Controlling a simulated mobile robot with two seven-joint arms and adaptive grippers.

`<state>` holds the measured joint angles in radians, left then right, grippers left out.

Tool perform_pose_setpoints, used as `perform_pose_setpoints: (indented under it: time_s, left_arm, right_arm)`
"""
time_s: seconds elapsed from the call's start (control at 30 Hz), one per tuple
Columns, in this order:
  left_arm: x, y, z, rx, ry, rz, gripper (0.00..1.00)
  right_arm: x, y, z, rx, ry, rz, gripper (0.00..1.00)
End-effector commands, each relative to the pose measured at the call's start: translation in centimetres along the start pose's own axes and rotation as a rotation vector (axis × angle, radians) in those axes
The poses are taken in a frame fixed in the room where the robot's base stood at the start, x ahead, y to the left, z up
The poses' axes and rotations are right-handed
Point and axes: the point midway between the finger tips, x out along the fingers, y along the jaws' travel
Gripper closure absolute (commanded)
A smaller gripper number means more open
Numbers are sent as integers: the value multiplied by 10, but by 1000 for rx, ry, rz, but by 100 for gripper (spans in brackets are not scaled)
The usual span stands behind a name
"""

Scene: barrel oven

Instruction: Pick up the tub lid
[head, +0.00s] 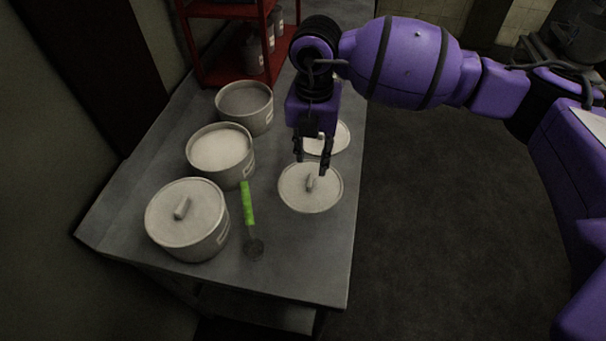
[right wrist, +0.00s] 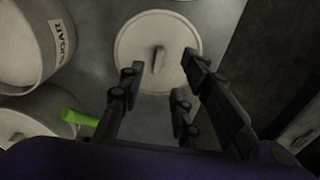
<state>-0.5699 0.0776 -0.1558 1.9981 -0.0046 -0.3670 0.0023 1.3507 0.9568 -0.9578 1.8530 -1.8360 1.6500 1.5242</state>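A round pale tub lid (head: 309,190) with a bar handle lies flat on the grey table near its right edge. It also shows in the right wrist view (right wrist: 135,48). A second pale lid (head: 340,137) lies behind it, partly hidden by my right gripper. My right gripper (head: 311,170) points down just above and behind the near lid's handle, fingers apart and empty. In the right wrist view, the handle (right wrist: 158,60) appears beyond the gap between the fingers. Another lid (head: 183,208) sits on the front tub. My left gripper is not in view.
Three tubs stand along the table's left side: the lidded front tub (head: 209,245), an open middle tub (head: 220,152) with white contents, and an open back tub (head: 245,105). A green-handled scoop (head: 247,204) lies between tubs and lid. A red rack (head: 228,76) stands behind.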

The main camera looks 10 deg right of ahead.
Motion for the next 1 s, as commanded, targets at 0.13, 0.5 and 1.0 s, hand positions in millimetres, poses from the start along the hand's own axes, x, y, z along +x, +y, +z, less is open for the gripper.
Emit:
perform_pose_setpoints:
  time_s: [0.13, 0.5, 1.0]
  left_arm:
    - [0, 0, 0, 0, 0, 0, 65]
    - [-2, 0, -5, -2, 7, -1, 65]
    - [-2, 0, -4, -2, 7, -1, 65]
  right_arm:
    - [19, 0, -2, -1, 4, 0, 69]
    - [63, 2, -9, -2, 6, 2, 69]
    - [72, 2, -9, -4, 5, 4, 95]
